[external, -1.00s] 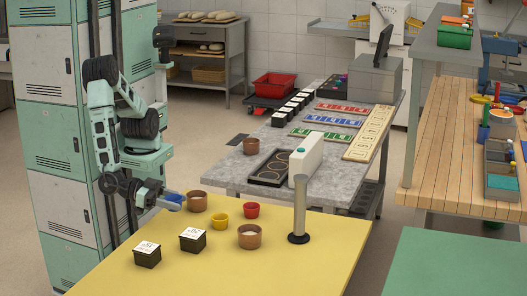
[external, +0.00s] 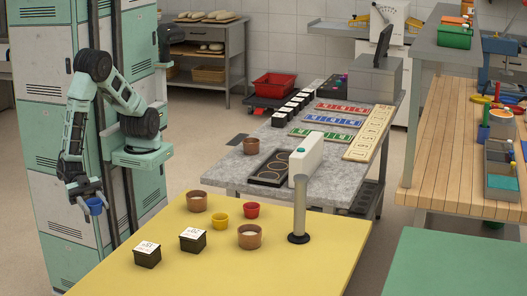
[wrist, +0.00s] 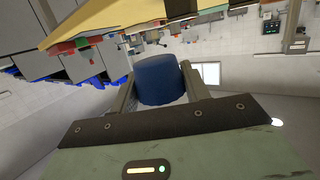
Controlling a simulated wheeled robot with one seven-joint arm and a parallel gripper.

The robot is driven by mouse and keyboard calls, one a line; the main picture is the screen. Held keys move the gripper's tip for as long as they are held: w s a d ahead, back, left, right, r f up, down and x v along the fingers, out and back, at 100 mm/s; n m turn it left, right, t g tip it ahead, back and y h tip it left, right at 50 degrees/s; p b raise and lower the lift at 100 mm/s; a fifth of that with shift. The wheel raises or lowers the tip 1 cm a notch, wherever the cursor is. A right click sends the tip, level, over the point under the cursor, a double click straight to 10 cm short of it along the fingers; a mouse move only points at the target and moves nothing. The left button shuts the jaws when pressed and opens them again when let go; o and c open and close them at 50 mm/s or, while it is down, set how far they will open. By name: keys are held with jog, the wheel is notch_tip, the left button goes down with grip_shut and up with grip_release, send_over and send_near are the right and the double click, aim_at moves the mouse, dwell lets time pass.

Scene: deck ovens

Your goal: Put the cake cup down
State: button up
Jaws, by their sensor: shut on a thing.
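My gripper (external: 91,203) is shut on a small blue cup (external: 95,206) and holds it in the air, left of the yellow table's left edge. In the wrist view the blue cup (wrist: 159,80) sits between the two fingers of my gripper (wrist: 157,84). On the yellow table (external: 320,245) stand a yellow cup (external: 221,220), a red cup (external: 251,210) and two brown cups, one at the back (external: 196,201) and one nearer the front (external: 249,237).
Two dark boxes with white labelled tops (external: 147,255) (external: 193,240) stand at the table's front left. A grey post (external: 299,212) rises at its right. A grey counter (external: 240,172) behind holds a brown cup (external: 251,146) and a black tray (external: 271,168). The yellow table's right front is clear.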

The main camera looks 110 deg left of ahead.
jog(key=s+d+r+m+g+h, duration=0.2)
jog(key=s+m+g+h, duration=0.2)
jog(key=s, duration=1.2)
jog(key=s+d+r+m+g+h, duration=0.1)
jog(key=s+r+m+g+h, duration=0.2)
jog(key=s, duration=1.3)
jog(key=m+g, duration=0.3)
jog(key=shift+s+d+g+h, duration=0.35)
jog(key=shift+s+g+h, duration=0.05)
jog(key=w+f+n+t, duration=0.1)
jog(key=w+t, duration=0.1)
jog(key=w, duration=0.3)
jog(key=w+f+n+t+y, duration=0.1)
jog(key=w+n, duration=0.1)
jog(key=w, duration=0.3)
jog(key=w+d+f+n+t+y, duration=0.1)
jog(key=w+t, duration=0.1)
jog(key=w, duration=0.3)
jog(key=shift+w+f+t, duration=0.15)
jog(key=shift+t, duration=0.15)
jog(key=shift+c, duration=0.2)
jog(key=n+t+y, duration=0.7)
jog(key=n+y, duration=0.7)
jog(key=y, duration=0.3)
send_over(176, 229)
jog(key=shift+a+f, duration=0.15)
jog(key=shift+a, duration=0.05)
jog(key=shift+f, duration=4.8)
